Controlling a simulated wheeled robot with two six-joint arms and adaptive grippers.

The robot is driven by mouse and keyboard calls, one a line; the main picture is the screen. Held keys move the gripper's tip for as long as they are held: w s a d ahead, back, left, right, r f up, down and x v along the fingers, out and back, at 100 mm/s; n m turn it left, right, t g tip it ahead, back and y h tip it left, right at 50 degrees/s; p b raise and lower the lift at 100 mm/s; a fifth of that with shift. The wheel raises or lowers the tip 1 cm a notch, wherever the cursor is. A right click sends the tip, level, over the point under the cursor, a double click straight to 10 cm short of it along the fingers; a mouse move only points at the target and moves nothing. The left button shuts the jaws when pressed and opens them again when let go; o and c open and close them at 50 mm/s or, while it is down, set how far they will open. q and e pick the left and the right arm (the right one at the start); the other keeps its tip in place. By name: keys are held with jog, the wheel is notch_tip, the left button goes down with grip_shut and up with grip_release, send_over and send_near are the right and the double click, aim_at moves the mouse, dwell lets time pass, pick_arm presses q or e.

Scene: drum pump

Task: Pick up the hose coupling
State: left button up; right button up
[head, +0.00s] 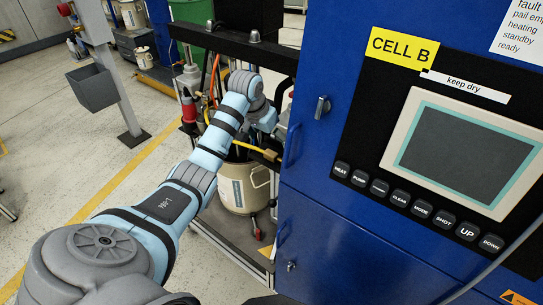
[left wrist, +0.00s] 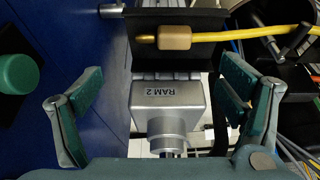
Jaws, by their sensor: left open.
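The hose coupling (left wrist: 175,37) shows in the left wrist view as a tan block with a brass-coloured end, on the yellow hose (left wrist: 240,35). It lies across a dark bracket, beyond my fingertips. In the head view a small tan coupling (head: 270,154) shows at the end of the yellow hose, beside the blue cabinet. My left gripper (left wrist: 163,85) is open, its two green-padded fingers apart, with nothing held between them. In the head view its fingers are hard to make out near the coupling. My right gripper is not in view.
A grey metal block marked RAM 2 (left wrist: 168,105) sits between and beyond the fingers. The blue cabinet (head: 330,215) stands close on the right. A pail (head: 243,190) stands below the arm. Cables (left wrist: 300,110) crowd the right of the wrist view.

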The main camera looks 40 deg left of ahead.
aim_at(274, 155)
pick_arm(q)
jog(key=x, duration=0.3)
jog(key=b+x, duration=0.1)
jog(key=x, duration=0.1)
jog(key=s+x, duration=0.1)
jog(key=x, duration=0.2)
jog(key=shift+w+a+f, duration=0.2)
jog(key=shift+a+f, duration=0.15)
jog(key=shift+f, duration=0.15)
jog(key=c, duration=1.4)
notch_tip(274, 155, up, 10)
jog(key=shift+r+p, duration=0.1)
jog(key=shift+p, duration=0.4)
